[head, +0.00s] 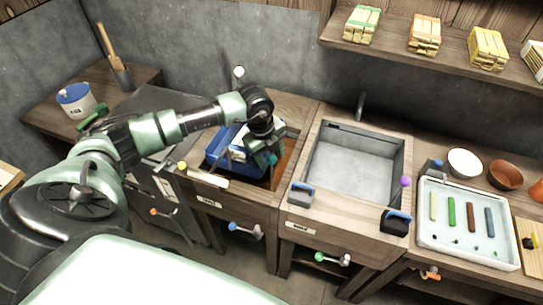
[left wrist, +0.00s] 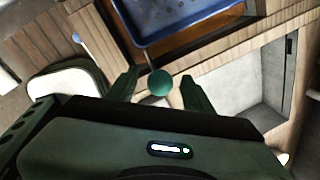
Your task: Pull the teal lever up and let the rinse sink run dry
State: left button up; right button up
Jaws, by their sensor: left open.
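The teal lever ends in a round dark teal knob (left wrist: 160,83); in the head view its knob (head: 262,160) is partly hidden by my gripper. My left gripper (head: 268,152) is open over it. In the left wrist view the knob lies between its two spread fingers (left wrist: 158,88), with a gap on either side. Two basins stand side by side: a left one (head: 283,172) with brown inside and a blue tray (head: 222,147), and a grey, empty-looking one (head: 352,168) at right. Their labels are too small to read. My right gripper is out of view.
A purple knob (head: 405,181) stands at the grey basin's right edge. Blue (head: 232,226) and green (head: 319,257) levers stick out in front. A white tray (head: 467,250) with coloured bars lies at right. A shelf (head: 450,48) with stacked bars hangs above.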

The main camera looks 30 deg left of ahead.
pick_arm(q)
jog(key=shift+w+f, duration=0.1)
jog(key=shift+f, duration=0.5)
jog(key=shift+c, duration=0.3)
grip_shut()
jog(key=shift+r, duration=0.1)
dwell(0.7)
